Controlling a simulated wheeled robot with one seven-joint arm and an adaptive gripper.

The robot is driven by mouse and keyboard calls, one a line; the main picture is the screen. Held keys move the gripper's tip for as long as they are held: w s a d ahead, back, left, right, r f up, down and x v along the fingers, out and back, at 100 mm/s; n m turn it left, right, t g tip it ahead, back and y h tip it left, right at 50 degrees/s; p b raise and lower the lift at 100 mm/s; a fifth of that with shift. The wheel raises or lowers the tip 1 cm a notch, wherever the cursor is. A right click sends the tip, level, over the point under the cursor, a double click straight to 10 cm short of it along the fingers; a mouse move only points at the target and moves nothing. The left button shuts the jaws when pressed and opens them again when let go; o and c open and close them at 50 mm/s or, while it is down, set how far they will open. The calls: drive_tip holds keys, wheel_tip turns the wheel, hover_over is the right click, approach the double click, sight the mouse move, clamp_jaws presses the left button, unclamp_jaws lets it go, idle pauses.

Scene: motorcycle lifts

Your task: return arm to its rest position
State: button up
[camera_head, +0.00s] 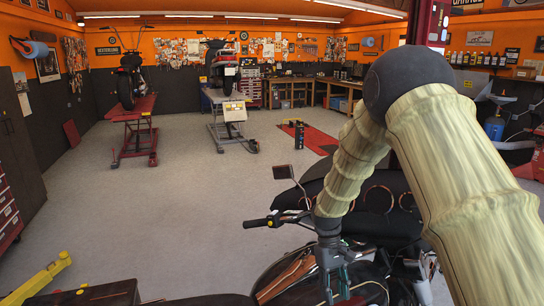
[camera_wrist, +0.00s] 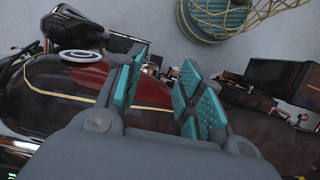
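My arm comes in from the right in the head view, in a pale yellow sleeve, and bends down. My gripper (camera_head: 336,284) hangs low over a dark motorcycle (camera_head: 285,275) near the bottom of the picture. In the wrist view my gripper (camera_wrist: 160,88) shows teal-padded fingers standing apart with nothing between them. Under and beside the fingers lies the motorcycle's dark red tank with a pale stripe (camera_wrist: 60,82). I cannot tell whether a finger touches the motorcycle.
The handlebar (camera_head: 262,222) and mirror (camera_head: 283,172) stand close left of my forearm. A red lift (camera_head: 132,135) and another lift (camera_head: 228,110) carry motorcycles farther back. A yellow bar (camera_head: 40,278) is at the lower left. The grey floor (camera_head: 185,200) between is clear.

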drive_tip(key=s+d+f+m+t+y+b, duration=0.1)
drive_tip(key=s+f+b, duration=0.1)
drive_tip(key=s+f, duration=0.9)
drive_tip(key=s+d+f+m+t+b, duration=0.1)
drive_tip(key=s+f, duration=0.6)
drive_tip(key=f, duration=0.7)
drive_tip(key=s+d+f+m+t+b, duration=0.1)
drive_tip(key=s+f, duration=0.3)
drive_tip(key=s, duration=0.7)
drive_tip(key=s+d+f+m+t+b, duration=0.1)
drive_tip(key=s+f, duration=0.3)
drive_tip(key=s, duration=0.7)
drive_tip(key=shift+d+y+b, duration=0.3)
drive_tip(key=shift+d+b, duration=0.05)
drive_tip(key=shift+b, duration=0.05)
